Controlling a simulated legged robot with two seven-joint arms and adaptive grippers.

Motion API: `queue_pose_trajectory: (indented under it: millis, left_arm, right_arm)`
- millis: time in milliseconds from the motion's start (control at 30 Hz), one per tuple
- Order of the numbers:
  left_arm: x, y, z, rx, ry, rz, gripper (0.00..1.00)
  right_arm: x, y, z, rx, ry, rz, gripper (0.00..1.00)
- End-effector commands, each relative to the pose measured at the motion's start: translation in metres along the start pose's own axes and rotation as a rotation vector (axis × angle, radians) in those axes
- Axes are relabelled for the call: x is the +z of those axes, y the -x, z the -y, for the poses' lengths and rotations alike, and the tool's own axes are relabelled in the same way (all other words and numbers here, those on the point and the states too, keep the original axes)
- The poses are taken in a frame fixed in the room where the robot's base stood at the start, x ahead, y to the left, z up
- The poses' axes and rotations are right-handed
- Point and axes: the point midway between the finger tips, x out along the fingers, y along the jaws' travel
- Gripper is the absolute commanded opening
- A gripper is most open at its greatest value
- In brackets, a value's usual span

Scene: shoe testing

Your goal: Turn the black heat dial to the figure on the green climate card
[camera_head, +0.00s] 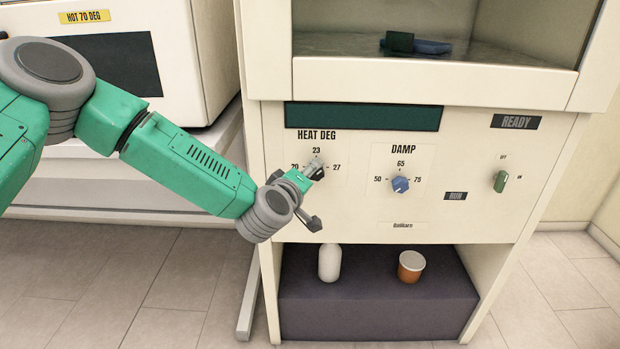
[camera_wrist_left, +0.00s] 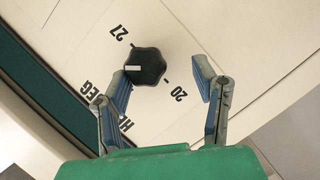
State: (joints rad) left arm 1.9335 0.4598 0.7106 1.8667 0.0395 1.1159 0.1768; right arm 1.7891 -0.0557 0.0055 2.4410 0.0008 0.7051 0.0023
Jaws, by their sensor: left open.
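The black heat dial (camera_wrist_left: 145,66) sits on the cream panel under the HEAT DEG label, with marks 20, 23 and 27. In the left wrist view its white mark points left, between the 27 and the side of the HEAT DEG lettering. The 23 is hidden there. In the head view my gripper partly covers the dial (camera_head: 319,167). My left gripper (camera_wrist_left: 160,70) is open, with one finger on each side of the dial. The finger on the lettering side is very near it; I cannot tell whether it touches. No green climate card is readable. My right gripper is not in view.
Right of the heat dial are a blue DAMP dial (camera_head: 400,184) and a green switch (camera_head: 500,181). A dark green panel (camera_head: 363,117) is above. A white bottle (camera_head: 330,263) and an orange cup (camera_head: 411,266) stand below. A yellow HOT 70 DEG label (camera_head: 85,16) is at left.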

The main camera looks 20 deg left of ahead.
Motion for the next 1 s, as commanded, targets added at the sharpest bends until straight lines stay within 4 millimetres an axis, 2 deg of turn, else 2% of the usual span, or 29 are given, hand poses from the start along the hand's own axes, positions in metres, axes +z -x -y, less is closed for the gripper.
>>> queue_pose_trajectory:
  millis: [200, 467, 500, 633, 1000]
  left_arm:
    - [0.004, -0.017, -0.004, 0.001, -0.004, 0.001, 0.54]
    - [-0.002, -0.019, 0.001, 0.002, 0.004, 0.002, 0.54]
    - [-0.002, -0.019, 0.002, 0.002, 0.005, 0.002, 0.50]
    - [-0.002, -0.019, 0.002, 0.000, 0.003, 0.001, 0.05]
    - [0.001, -0.019, 0.003, -0.007, -0.002, 0.003, 0.04]
  right_arm:
    - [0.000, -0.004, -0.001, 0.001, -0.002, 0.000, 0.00]
    - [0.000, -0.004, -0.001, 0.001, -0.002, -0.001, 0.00]
    - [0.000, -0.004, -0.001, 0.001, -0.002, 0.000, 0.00]
    - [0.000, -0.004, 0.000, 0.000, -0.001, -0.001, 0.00]
    - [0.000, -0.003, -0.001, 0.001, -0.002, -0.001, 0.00]
